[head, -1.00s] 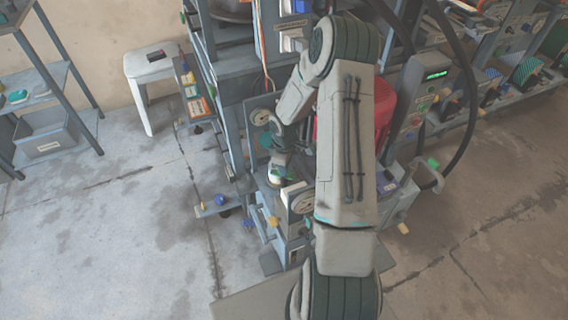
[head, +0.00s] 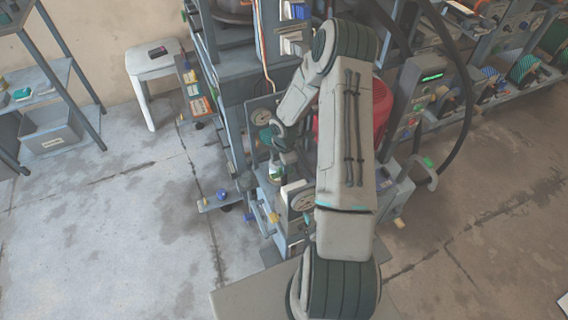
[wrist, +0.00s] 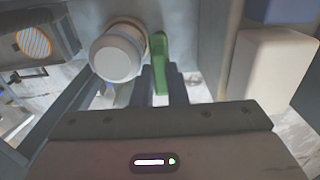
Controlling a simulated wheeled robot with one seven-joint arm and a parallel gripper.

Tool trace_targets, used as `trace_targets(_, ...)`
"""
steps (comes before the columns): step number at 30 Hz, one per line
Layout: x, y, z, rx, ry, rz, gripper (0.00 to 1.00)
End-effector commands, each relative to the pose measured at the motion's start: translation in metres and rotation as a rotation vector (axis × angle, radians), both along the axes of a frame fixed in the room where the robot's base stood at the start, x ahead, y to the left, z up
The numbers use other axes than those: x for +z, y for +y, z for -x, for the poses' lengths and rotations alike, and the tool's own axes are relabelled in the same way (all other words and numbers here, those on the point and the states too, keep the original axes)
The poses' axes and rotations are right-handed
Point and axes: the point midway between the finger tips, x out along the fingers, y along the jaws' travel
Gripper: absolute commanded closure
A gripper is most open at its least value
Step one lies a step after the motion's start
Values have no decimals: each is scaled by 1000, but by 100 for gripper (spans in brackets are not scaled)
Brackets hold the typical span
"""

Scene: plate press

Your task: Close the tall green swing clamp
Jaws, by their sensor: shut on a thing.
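The green swing clamp's handle (wrist: 160,52) stands upright in the wrist view, a narrow green bar between my gripper's two dark fingers. My gripper (wrist: 161,74) is shut on this bar, with the bar's top showing beyond the fingertips. The clamp's base and pivot are hidden behind the fingers and palm. In the head view my gripper (head: 276,172) is small and reaches down at the press, left of my forearm. I cannot make out the clamp's shape there.
A pale round cylinder (wrist: 116,55) stands just left of the handle, and a pale block (wrist: 268,70) is at right. In the head view, a gauge (head: 301,199) sits close to my gripper. A red drum (head: 382,113) lies behind my arm. The floor at left is open.

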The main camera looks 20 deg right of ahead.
Motion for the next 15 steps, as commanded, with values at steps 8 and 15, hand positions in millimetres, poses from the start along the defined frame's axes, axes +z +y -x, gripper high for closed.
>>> trace_targets(8,1,0,-1,29,-2,0,100)
trace_targets(15,0,0,-1,29,-2,1,100)
